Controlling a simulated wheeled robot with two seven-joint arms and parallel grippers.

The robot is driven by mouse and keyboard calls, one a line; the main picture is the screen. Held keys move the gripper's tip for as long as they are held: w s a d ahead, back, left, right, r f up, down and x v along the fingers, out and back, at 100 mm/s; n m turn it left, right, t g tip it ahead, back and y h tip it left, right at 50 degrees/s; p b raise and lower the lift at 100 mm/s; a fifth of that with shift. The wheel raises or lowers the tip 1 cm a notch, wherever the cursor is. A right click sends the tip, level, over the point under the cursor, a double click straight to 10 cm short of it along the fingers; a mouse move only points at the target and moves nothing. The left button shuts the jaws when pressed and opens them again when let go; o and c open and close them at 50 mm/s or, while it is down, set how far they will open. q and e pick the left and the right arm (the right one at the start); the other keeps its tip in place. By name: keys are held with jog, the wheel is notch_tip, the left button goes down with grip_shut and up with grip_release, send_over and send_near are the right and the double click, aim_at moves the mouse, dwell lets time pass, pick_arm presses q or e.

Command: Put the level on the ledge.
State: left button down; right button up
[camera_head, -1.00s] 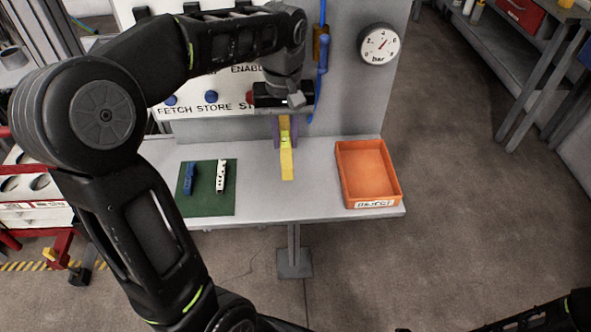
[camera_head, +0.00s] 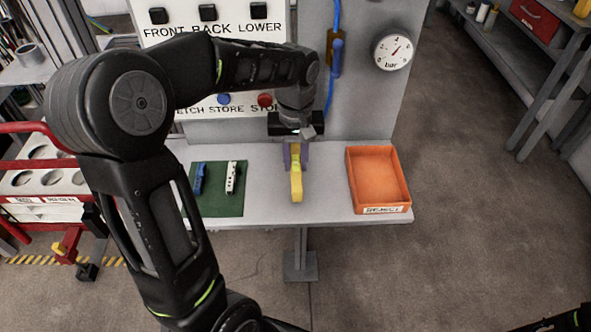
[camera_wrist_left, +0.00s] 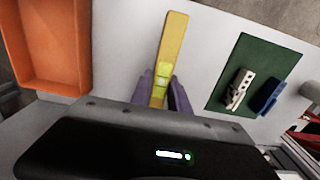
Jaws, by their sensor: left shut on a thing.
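The yellow level (camera_head: 296,182) is held in my left gripper (camera_head: 297,158), between its purple fingers. It points toward the front edge of the grey ledge (camera_head: 325,207), over the stretch between the green mat and the orange bin. I cannot tell whether it touches the surface. In the left wrist view the level (camera_wrist_left: 169,50) runs away from the fingers, with a greenish vial near them. The gripper body hides its rear end. My right gripper is not in view.
A green mat (camera_head: 229,206) at left bears a blue tool (camera_head: 199,178) and a white tool (camera_head: 233,178). An orange bin (camera_head: 379,208) labelled REJECT stands at right. Behind are a button panel (camera_head: 160,32) and a pressure gauge (camera_head: 393,51). The ledge's front strip is clear.

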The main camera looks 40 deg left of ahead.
aim_at(295, 171)
pick_arm(q)
jog(key=shift+f, duration=1.8)
jog(key=shift+f, duration=0.2)
jog(key=c, duration=1.3)
grip_release()
jog(key=shift+o, duration=0.2)
jog(key=shift+r, duration=0.1)
notch_tip(295, 171, up, 12)
jog(key=shift+r, duration=0.1)
